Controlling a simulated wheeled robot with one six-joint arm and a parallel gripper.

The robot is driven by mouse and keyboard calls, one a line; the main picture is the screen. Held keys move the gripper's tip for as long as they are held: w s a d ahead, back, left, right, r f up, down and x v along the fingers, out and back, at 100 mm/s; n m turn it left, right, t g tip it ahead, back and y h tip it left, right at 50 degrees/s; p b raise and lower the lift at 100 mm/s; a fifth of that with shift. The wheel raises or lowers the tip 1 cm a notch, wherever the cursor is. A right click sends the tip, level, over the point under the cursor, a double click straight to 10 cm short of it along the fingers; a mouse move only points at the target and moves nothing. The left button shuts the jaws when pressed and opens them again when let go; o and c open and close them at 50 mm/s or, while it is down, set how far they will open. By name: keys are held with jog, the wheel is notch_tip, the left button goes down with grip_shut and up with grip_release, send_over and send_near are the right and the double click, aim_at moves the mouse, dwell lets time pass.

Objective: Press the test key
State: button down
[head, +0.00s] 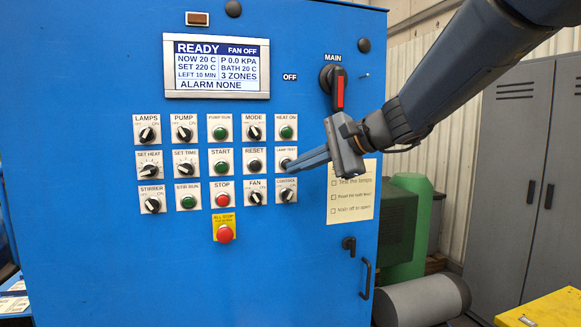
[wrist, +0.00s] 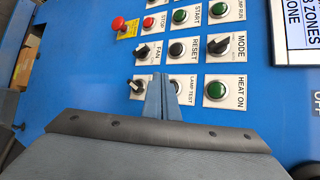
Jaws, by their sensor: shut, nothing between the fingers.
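The test key is a small dark round button on a white plate marked LAMP TEST (head: 285,160), at the right end of the panel's middle row. My gripper (head: 291,166) comes in from the right with its blue fingers shut, nothing between them. The fingertips overlap the lower right of the key in the head view; I cannot tell whether they touch it. In the wrist view the panel appears turned sideways. There the LAMP TEST plate (wrist: 184,87) shows just right of my gripper's fingers (wrist: 160,80), which partly hide the button.
Close by are the black RESET button (head: 254,165), green HEAT ON button (head: 286,132) and CONTROL knob (head: 286,196). The display (head: 216,66) reads READY and ALARM NONE. A red ALL STOP button (head: 225,234) sits lower. A paper checklist (head: 349,200) hangs below my wrist.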

jog(key=s, duration=0.1)
jog(key=s+d, duration=0.1)
jog(key=s, duration=0.1)
jog(key=shift+s, duration=0.25)
jog(key=shift+f, duration=0.1)
dwell(0.4)
jog(key=s+d+f+n+g+h, duration=0.1)
jog(key=s+d+f+g+h, duration=0.15)
jog(key=f, duration=0.65)
jog(key=s+d+f+n+g+h, duration=0.1)
jog(key=s+d+f+h, duration=0.2)
jog(key=f, duration=0.7)
jog(key=s+d+f+n+g+h, duration=0.1)
jog(key=s+d+f+n+h, duration=0.1)
jog(key=s+d+f+n, duration=0.2)
jog(key=s+d+f+n+g+h, duration=0.1)
jog(key=s+d+f+n+h, duration=0.2)
jog(key=s+d+f, duration=0.3)
jog(key=s+f+n, duration=0.1)
jog(key=s+f, duration=0.4)
jog(key=f, duration=0.2)
jog(key=shift+s+d+f, duration=0.25)
jog(key=shift+d, duration=0.1)
